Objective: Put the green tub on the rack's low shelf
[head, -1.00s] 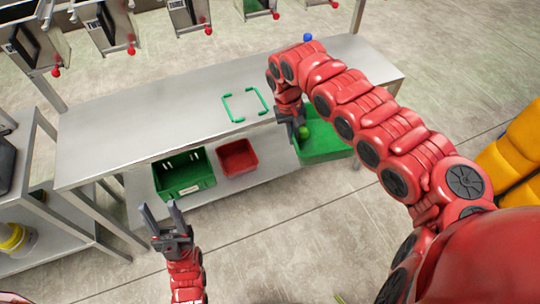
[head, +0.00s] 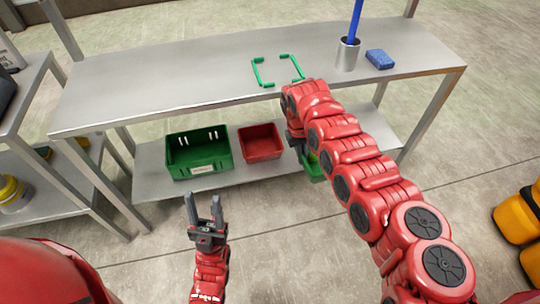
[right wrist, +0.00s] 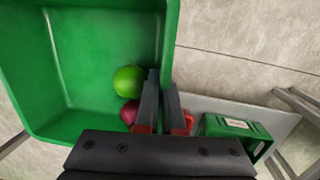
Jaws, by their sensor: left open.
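The green tub (right wrist: 100,60) fills the left of the right wrist view, with a green ball (right wrist: 129,82) and a dark red ball (right wrist: 129,113) inside. My right gripper (right wrist: 161,90) is shut on the tub's side wall, a finger on each side. In the head view my right arm hides most of the tub; a green piece (head: 314,169) shows at the low shelf's front. The rack's low shelf (head: 150,165) holds a green crate and a red bin. My left gripper (head: 203,205) is open and empty, in front of the rack.
The labelled green crate (head: 199,155) and the red bin (head: 262,143) stand side by side on the low shelf. The top shelf (head: 170,88) carries green corner marks, a metal cup (head: 347,55) and a blue sponge (head: 380,59). Yellow objects (head: 520,225) stand at right.

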